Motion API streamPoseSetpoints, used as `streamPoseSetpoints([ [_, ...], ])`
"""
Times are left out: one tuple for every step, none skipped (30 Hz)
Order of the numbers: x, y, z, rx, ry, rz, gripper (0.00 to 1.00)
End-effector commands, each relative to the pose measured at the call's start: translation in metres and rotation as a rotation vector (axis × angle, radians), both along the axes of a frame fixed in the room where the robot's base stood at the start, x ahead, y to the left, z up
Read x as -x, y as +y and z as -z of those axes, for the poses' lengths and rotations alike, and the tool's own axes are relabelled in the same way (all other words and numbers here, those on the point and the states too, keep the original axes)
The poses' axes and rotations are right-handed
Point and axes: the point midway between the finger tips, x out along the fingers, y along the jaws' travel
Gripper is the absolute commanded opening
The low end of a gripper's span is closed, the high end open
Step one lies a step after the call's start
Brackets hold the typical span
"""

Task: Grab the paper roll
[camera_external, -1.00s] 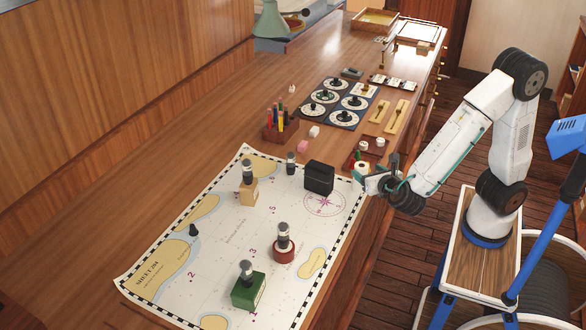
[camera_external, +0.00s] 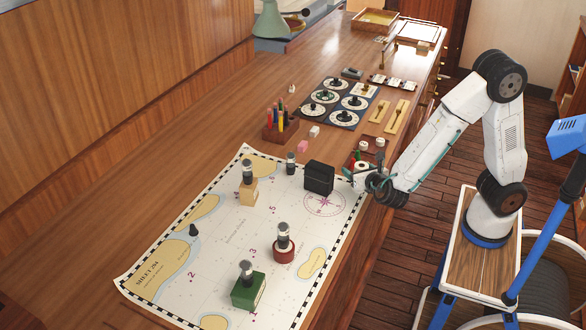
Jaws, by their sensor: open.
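A white round piece (camera_external: 361,167) that looks like the paper roll is at the counter's front edge, beside a dark red tray. My gripper (camera_external: 354,174) is low over the chart's upper right corner, right at this white piece. The jaws are open. The fingers are small here and partly cover the piece, so I cannot tell whether they are around it or only beside it. Two smaller white round pieces, one on the left (camera_external: 364,145) and one on the right (camera_external: 380,142), sit just behind on the counter.
A black box (camera_external: 319,178) stands on the chart (camera_external: 225,235) close left of my gripper. Several stamps stand on the chart, one on a green block (camera_external: 248,291). A pen holder (camera_external: 281,130) and dial panel (camera_external: 338,103) are behind. The left counter is clear.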

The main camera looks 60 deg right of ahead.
Motion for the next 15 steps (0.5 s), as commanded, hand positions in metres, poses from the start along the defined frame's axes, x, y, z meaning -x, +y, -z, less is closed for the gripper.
streamPoseSetpoints([
  [0.0001,0.0001,-0.0002,0.000,0.000,0.000,0.67],
  [0.0001,0.0001,-0.0002,0.000,0.000,0.000,0.67],
  [0.0001,0.0001,-0.0002,0.000,0.000,0.000,0.56],
  [0.0001,0.0001,-0.0002,0.000,0.000,0.000,0.47],
  [0.0002,0.0002,-0.0002,0.000,0.000,0.000,0.39],
  [0.0002,0.0002,-0.0003,0.000,0.000,0.000,0.28],
  [0.0002,0.0002,-0.0003,0.000,0.000,0.000,0.20],
  [0.0002,0.0002,-0.0003,0.000,0.000,0.000,0.13],
  [0.0002,0.0002,-0.0003,0.000,0.000,0.000,0.14],
  [0.0001,0.0003,-0.0005,0.000,-0.001,0.000,0.14],
  [0.0001,0.0003,-0.0005,0.000,-0.001,0.000,0.14],
  [0.0001,0.0003,-0.0005,0.001,-0.001,0.000,0.14],
  [0.0001,0.0003,-0.0005,0.001,-0.001,0.000,0.14],
  [0.0001,0.0003,-0.0005,0.000,-0.001,0.000,0.14],
  [0.0001,0.0002,-0.0010,0.000,-0.001,0.000,0.14],
])
